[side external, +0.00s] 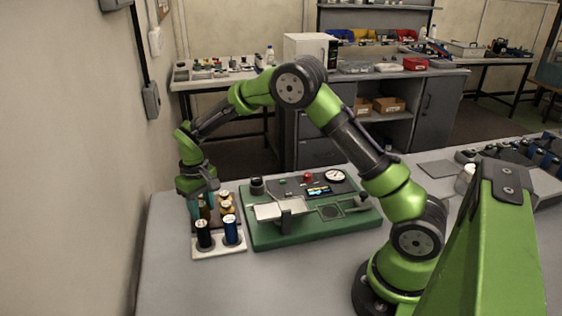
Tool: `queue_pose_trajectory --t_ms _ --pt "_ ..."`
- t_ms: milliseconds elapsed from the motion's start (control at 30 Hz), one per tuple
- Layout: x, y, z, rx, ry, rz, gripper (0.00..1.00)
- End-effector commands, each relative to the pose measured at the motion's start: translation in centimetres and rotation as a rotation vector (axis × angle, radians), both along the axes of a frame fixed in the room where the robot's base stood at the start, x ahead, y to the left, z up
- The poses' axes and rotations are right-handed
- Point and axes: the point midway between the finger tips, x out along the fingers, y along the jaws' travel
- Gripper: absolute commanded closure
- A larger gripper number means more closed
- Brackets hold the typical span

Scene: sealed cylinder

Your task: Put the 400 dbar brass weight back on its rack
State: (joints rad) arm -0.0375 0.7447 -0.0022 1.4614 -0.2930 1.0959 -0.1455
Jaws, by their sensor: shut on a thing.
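My gripper (202,198) points down at the left end of the bench, over the brown rack (212,226). Its teal fingers are shut on a brass weight (204,211), which shows as a dull gold upright cylinder between them. Several other brass weights stand just to the right, among them one at the rack's right side (228,207). The picture is too small to read any dbar marking. I cannot tell whether the held weight touches the rack, because the gripper and the black cylinder hide parts of it.
A white tray (218,252) holds a black cylinder (204,233) and a blue cylinder (231,229) in front of the rack. A green-based apparatus (300,236) with a gauge (335,176) stands close on the right. The wall is close on the left. The front bench is clear.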

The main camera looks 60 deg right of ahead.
Motion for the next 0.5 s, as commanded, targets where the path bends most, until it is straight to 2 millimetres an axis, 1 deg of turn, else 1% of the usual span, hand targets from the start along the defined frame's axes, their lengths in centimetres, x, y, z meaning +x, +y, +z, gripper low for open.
queue_pose_trajectory --t_ms 267,367,400,467,500 --pt "0.07 -0.01 -0.03 0.0 -0.003 0.0 1.0" --pt "0.05 -0.01 -0.33 0.0 -0.002 0.0 1.0" --pt "0.0 -0.01 -0.43 0.0 0.0 0.0 0.55" --pt "0.0 -0.01 -0.41 0.0 0.0 0.0 0.46" --pt "0.0 -0.01 -0.4 0.0 0.0 0.0 0.4"
